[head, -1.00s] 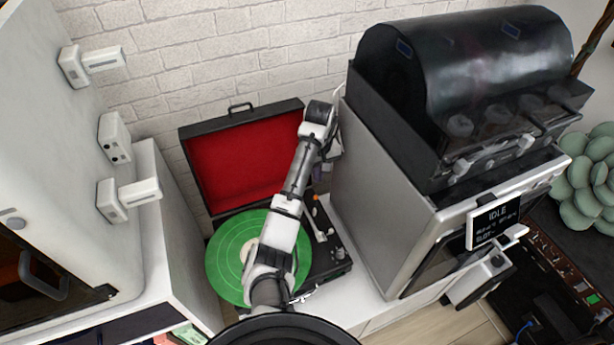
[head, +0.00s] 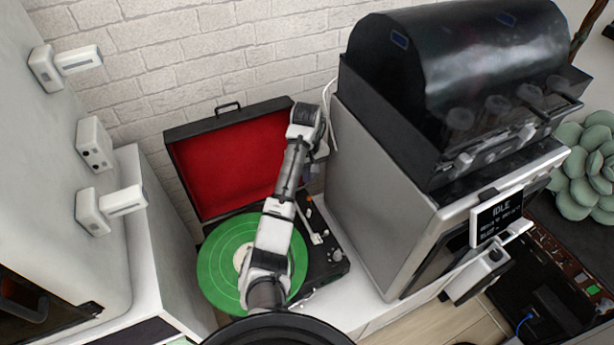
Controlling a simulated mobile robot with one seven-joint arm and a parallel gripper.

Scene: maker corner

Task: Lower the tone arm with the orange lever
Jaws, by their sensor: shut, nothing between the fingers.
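The record player (head: 325,262) is an open black case with a red-lined lid (head: 232,160), standing on the white counter. A green record (head: 218,262) lies on its platter, partly hidden by my arm. The pale tone arm (head: 314,228) runs along the right side of the deck, beside the record. The small orange lever (head: 308,198) shows near the tone arm's rear end. My gripper (head: 316,165) is above the rear right of the deck, behind the lever in the picture. It is shut and empty; its fingertips are mostly hidden and small. I cannot tell whether it touches anything.
A large grey machine with a dark hood (head: 450,70) and a screen reading IDLE (head: 496,217) stands close on the right. A white cabinet (head: 60,200) stands on the left. A brick wall (head: 200,60) is behind the lid. A green succulent (head: 580,165) is at far right.

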